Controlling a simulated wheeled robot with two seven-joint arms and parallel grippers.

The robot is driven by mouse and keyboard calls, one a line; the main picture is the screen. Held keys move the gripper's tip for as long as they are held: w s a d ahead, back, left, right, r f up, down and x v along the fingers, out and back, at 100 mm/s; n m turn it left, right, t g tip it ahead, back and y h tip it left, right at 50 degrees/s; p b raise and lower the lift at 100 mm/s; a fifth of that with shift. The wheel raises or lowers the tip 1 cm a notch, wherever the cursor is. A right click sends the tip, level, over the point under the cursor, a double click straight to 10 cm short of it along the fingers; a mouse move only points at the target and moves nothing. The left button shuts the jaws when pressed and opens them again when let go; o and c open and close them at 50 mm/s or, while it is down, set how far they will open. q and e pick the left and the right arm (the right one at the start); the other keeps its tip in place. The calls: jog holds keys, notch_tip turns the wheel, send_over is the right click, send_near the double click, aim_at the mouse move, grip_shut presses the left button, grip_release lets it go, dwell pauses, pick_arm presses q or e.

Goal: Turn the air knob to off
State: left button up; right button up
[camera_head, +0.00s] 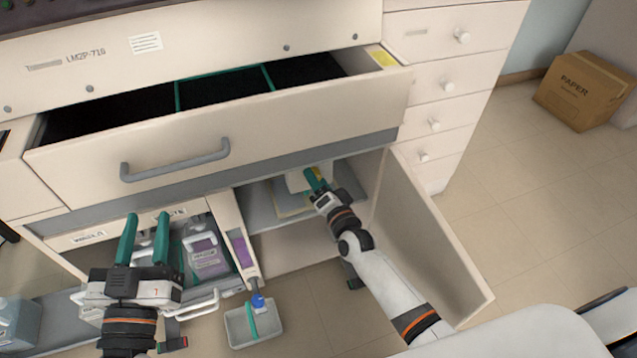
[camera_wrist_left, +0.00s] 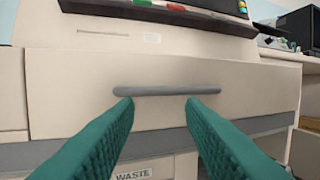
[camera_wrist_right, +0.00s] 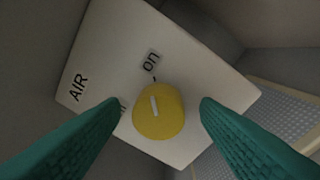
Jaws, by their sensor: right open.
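The air knob (camera_wrist_right: 158,111) is a round yellow dial with a white pointer line, on a white panel (camera_wrist_right: 185,60) marked AIR and "on". The pointer tilts toward the "on" label (camera_wrist_right: 151,61). A second label left of the knob is mostly hidden by a finger. My right gripper (camera_wrist_right: 160,112) is open, its green fingers on either side of the knob; I cannot tell whether they touch it. In the head view my right gripper (camera_head: 316,182) reaches into the open lower cabinet (camera_head: 285,257). My left gripper (camera_head: 142,238) is open and empty before the cabinet front.
An open drawer (camera_head: 230,125) overhangs the cabinet. The cabinet door (camera_head: 430,230) stands open to the right of my right arm. Purple-labelled containers (camera_head: 207,258) and a small tray (camera_head: 253,325) are at the lower left. A perforated surface (camera_wrist_right: 270,115) lies right of the panel.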

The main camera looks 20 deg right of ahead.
jog(key=c, duration=1)
pick_arm(q)
jog(key=s+a+f+g+y+p, duration=0.2)
jog(key=s+a+f+g+p, duration=0.1)
jog(key=s+f+g, duration=0.4)
jog(key=s+a+f+g+y+p, duration=0.2)
jog(key=s+f+g+p, duration=0.4)
jog(key=f+g, duration=0.3)
jog(key=shift+s+a+f+n+y, duration=0.35)
jog(key=shift+a+f, duration=0.3)
jog(key=shift+f, duration=0.4)
pick_arm(e)
jog(key=shift+a+r+n+g+h, duration=0.15)
jog(key=shift+n+h, duration=0.2)
jog(key=shift+n, duration=2.45)
jog(key=shift+n+g+h, duration=0.2)
jog(key=shift+n+h, duration=0.1)
jog(key=shift+n, duration=2.5)
jog(key=shift+a+r+n+g+h, duration=0.15)
jog(key=shift+n+h, duration=0.2)
jog(key=shift+n, duration=2.45)
jog(key=shift+f, duration=0.1)
